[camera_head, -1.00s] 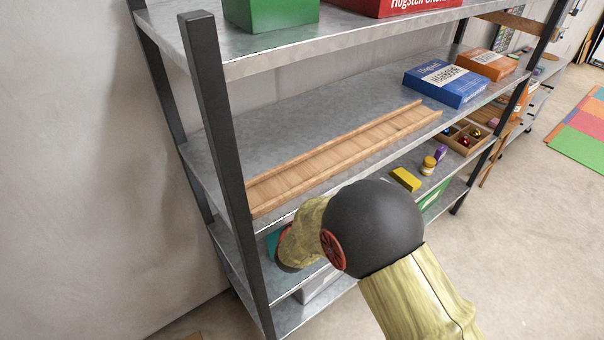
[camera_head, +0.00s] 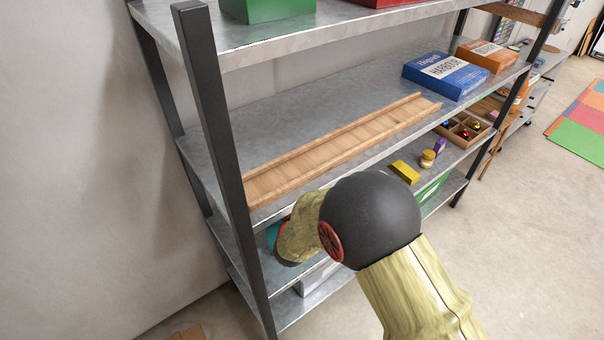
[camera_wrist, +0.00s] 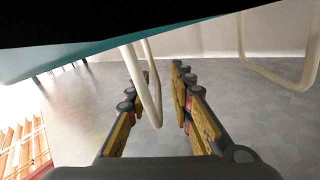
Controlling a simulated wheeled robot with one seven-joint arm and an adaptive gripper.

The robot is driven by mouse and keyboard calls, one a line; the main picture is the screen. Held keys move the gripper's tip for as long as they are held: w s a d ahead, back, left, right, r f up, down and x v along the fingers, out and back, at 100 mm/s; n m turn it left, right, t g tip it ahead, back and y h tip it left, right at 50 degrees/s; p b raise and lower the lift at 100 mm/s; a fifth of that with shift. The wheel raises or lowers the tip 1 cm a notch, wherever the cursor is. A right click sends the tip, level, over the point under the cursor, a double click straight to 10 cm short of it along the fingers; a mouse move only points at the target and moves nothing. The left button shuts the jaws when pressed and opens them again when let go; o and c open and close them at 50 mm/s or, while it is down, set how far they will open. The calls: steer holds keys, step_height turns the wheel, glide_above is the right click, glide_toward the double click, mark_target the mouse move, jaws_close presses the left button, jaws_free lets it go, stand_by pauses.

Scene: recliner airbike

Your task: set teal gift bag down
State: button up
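The teal gift bag (camera_head: 273,234) shows as a small patch in the head view, at the left of the shelf below the wooden track, mostly hidden behind my arm. In the wrist view its teal side (camera_wrist: 100,60) and dark underside or shadowed face fill the top. One cream handle (camera_wrist: 153,108) loops down between the fingers of my gripper (camera_wrist: 163,72); a second cream handle (camera_wrist: 300,80) is at the right. The fingers stand apart with a gap around the handle. I cannot tell whether the bag rests fully on the shelf.
A wooden track (camera_head: 340,148) lies on the shelf above, beside a blue box (camera_head: 445,75) and an orange box (camera_head: 487,56). A yellow block (camera_head: 405,172) and a divided tray (camera_head: 463,132) sit to the right. A dark shelf post (camera_head: 222,150) stands left of my arm.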

steer(key=s, duration=0.3)
steer(key=s+a+p, duration=0.1)
steer(key=s, duration=0.7)
steer(key=shift+s+a+r+p, duration=0.15)
steer(key=shift+a+p, duration=0.15)
steer(key=shift+a, duration=0.1)
steer(key=shift+s, duration=0.3)
steer(key=shift+s, duration=0.1)
